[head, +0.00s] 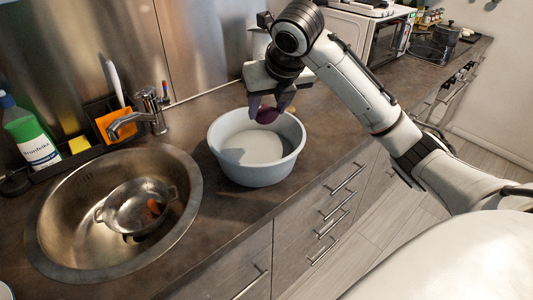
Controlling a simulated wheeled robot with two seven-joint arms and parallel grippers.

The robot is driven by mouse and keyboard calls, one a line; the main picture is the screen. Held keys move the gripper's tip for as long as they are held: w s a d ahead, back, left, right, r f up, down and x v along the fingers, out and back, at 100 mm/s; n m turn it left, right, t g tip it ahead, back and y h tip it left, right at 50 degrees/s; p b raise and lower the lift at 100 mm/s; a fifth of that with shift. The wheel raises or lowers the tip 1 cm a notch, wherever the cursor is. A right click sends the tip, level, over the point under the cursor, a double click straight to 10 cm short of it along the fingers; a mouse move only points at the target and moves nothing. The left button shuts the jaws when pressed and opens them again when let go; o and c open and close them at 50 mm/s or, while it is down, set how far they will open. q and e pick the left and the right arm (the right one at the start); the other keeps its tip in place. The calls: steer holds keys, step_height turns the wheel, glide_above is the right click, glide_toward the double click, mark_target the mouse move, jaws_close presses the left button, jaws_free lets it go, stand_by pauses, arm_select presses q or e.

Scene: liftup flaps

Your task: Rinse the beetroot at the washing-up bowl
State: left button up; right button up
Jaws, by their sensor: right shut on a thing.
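The washing-up bowl (257,165) is pale blue-grey and stands on the counter right of the sink. Its inner floor looks light, and I cannot tell whether it holds water. The beetroot (266,116) is small, round and dark purple. My right gripper (268,108) reaches in from the right, points down and is shut on the beetroot. It holds it at the far part of the bowl's opening, near the rim height. The fingers cover part of the beetroot. My left gripper is not in view.
A microwave (385,38) is at the back right. Counter in front of the bowl is clear.

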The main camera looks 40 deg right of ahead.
mark_target(267, 109)
steer(key=shift+r, duration=2)
steer(key=shift+a, duration=0.1)
